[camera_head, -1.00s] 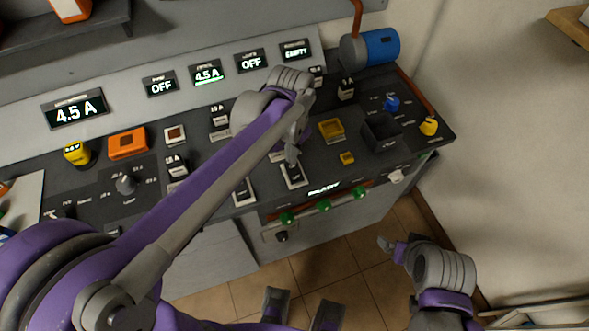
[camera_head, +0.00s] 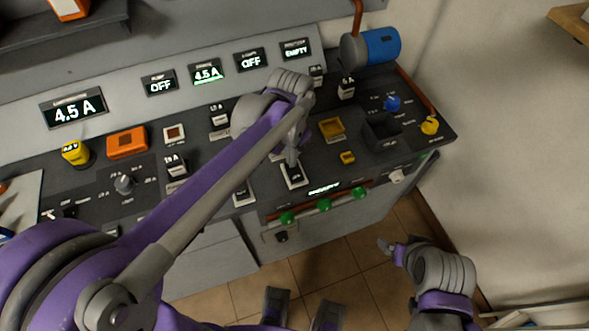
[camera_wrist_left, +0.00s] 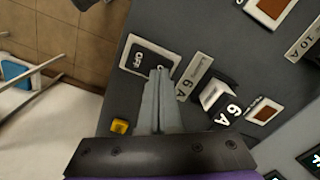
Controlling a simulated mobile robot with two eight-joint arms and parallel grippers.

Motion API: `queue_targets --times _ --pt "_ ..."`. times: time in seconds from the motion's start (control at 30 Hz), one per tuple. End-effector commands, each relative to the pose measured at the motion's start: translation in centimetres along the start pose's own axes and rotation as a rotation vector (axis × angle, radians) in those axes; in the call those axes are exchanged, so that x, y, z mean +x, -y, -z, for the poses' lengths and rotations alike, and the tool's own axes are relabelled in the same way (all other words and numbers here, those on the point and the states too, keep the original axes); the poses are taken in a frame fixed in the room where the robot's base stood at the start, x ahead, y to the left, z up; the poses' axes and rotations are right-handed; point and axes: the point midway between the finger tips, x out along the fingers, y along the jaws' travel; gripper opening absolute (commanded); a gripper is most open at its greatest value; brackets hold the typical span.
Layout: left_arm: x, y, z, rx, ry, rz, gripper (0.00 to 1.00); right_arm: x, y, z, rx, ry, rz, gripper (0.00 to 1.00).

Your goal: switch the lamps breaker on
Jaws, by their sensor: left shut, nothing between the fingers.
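A white-framed black rocker breaker (camera_head: 295,179) sits near the panel's front edge. My left gripper (camera_head: 292,157) is shut and empty, pointing down at its far end. In the left wrist view the shut fingertips (camera_wrist_left: 159,72) are at the end of this breaker (camera_wrist_left: 142,57), whose face shows OFF. I cannot tell whether they touch it. A plate beside it reads 6 A; its name is too small to read. The third small display (camera_head: 251,60) on the back panel reads OFF. My right gripper (camera_head: 386,246) hangs at the lower right, away from the panel; its jaws are unclear.
Other breakers (camera_head: 243,195) stand close by on the panel. A yellow button (camera_head: 347,158), a yellow square part (camera_head: 332,128) and a black open box (camera_head: 381,133) are to the right. Green knobs (camera_head: 323,205) line the front.

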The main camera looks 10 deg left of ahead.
Motion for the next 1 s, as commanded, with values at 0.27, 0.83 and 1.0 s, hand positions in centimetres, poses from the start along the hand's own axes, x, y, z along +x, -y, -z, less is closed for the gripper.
queue_targets --times 0.27,0.83,1.0 --pt "0.5 0.0 0.0 0.000 0.000 0.000 0.00 0.3 0.0 -0.2 0.000 0.001 0.000 0.93" --pt "-0.3 0.0 0.0 0.000 -0.001 0.000 0.00 -0.3 0.0 0.2 0.000 -0.001 0.000 0.93" --pt "-1.8 0.0 0.0 0.000 -0.002 0.001 0.00 -1.2 0.0 0.9 0.000 -0.006 0.000 0.93"
